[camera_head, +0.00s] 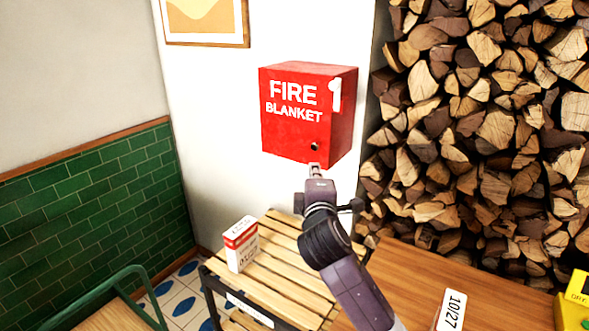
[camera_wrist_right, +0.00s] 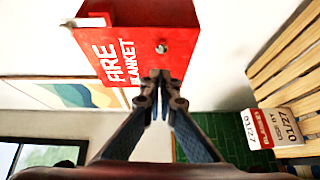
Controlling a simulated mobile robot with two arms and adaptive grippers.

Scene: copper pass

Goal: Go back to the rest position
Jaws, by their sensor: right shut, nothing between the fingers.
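My right gripper (camera_head: 315,170) is just below the lower front edge of a red fire blanket box (camera_head: 296,112) on the white wall. In the right wrist view its fingertips (camera_wrist_right: 158,80) are together, with nothing between them, in front of the box (camera_wrist_right: 150,32). From these views I cannot tell whether the fingertips touch the box. My left gripper is not in view.
A slatted wooden rack (camera_head: 285,262) below carries a red and white carton (camera_head: 241,244). A wooden counter (camera_head: 415,285) with a "10/27" card (camera_head: 451,311) is at right, and a yellow device (camera_head: 574,303) is at its edge. Stacked firewood (camera_head: 480,130) fills the right. A green-framed chair (camera_head: 120,300) is lower left.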

